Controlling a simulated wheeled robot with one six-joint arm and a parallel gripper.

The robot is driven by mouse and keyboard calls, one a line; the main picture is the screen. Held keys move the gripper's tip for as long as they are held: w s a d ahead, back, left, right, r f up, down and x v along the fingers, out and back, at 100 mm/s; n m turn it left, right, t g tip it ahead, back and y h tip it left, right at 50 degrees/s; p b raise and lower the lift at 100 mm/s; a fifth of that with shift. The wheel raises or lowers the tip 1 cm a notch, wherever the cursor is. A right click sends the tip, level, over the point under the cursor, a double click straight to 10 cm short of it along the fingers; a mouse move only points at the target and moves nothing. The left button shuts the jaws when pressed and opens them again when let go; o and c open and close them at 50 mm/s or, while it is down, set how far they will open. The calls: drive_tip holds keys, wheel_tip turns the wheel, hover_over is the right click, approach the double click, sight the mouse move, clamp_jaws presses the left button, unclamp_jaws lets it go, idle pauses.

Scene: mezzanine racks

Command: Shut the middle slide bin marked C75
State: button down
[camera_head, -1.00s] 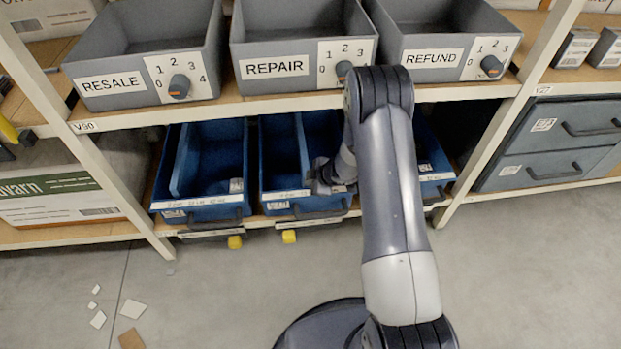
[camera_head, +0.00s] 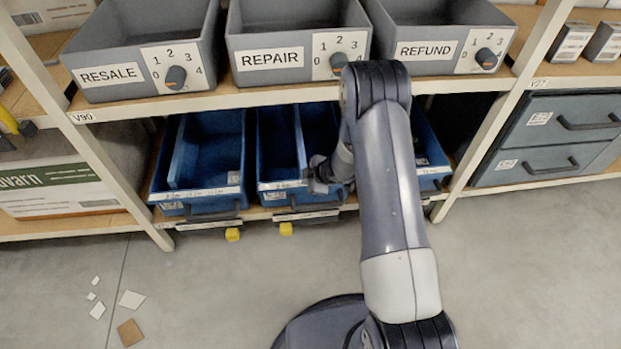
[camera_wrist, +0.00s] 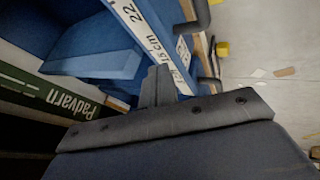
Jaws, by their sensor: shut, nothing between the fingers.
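Three blue slide bins sit on the lower shelf. The middle bin (camera_head: 276,160) stands out over the shelf front, about as far as the left bin (camera_head: 208,150). Its marking is too small to read. My gripper (camera_head: 318,182) is shut and empty at the right part of the middle bin's front, by its dark handle (camera_head: 310,207). I cannot tell if they touch. In the wrist view my gripper's fingers (camera_wrist: 158,84) are together beside a blue bin's labelled front edge (camera_wrist: 140,25). The right bin (camera_head: 430,150) is partly hidden by my arm.
Grey RESALE (camera_head: 140,50), REPAIR (camera_head: 298,40) and REFUND (camera_head: 440,35) bins with dials stand on the shelf above. White uprights flank the bay. Yellow tabs (camera_head: 286,229) hang below the bins. Scraps (camera_head: 131,299) lie on the otherwise open floor at left.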

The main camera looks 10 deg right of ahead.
drive_tip(key=p+v, duration=0.3)
drive_tip(key=v, duration=0.7)
drive_tip(key=shift+s, duration=0.35)
drive_tip(key=shift+f, duration=0.1)
